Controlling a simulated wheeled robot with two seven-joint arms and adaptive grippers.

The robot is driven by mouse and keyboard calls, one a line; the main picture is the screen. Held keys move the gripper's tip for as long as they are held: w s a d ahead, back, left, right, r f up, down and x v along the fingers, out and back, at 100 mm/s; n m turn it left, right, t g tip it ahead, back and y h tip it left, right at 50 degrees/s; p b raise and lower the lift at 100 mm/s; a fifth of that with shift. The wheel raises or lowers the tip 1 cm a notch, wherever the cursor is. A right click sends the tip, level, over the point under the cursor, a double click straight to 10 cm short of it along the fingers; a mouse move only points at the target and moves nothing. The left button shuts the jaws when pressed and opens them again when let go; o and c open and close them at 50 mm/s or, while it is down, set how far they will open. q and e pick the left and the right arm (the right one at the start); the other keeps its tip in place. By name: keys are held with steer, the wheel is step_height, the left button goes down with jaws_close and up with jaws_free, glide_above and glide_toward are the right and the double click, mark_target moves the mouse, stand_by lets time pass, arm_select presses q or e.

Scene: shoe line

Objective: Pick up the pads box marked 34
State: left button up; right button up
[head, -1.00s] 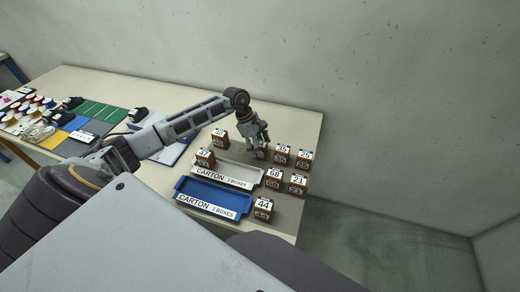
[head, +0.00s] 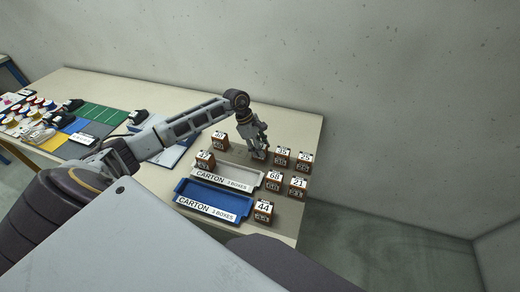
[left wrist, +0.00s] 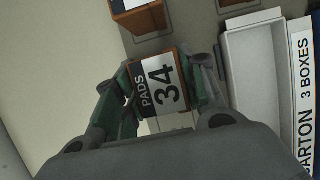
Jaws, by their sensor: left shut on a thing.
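The pads box marked 34 (left wrist: 160,86) is brown with a white top label reading PADS and 34. It sits between the two fingers of my left gripper (left wrist: 160,92) in the left wrist view, and the gripper is shut on it. In the head view my left gripper (head: 258,150) is over the box's place behind the grey carton tray, and the fingers hide most of the box. I cannot tell whether the box is clear of the table. My right gripper is not in view.
Other numbered boxes stand close by: 35 (head: 282,155), 68 (head: 273,181), 21 (head: 298,186) and 44 (head: 263,212). A grey carton tray (head: 252,175) and a blue carton tray (head: 215,200) lie in front. The table's right edge is just beyond the boxes.

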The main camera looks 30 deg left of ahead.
arm_select(q)
step_height(320, 180, up, 8)
steer(key=shift+r+b, duration=0.15)
steer(key=shift+b, duration=0.4)
steer(key=shift+r, duration=0.75)
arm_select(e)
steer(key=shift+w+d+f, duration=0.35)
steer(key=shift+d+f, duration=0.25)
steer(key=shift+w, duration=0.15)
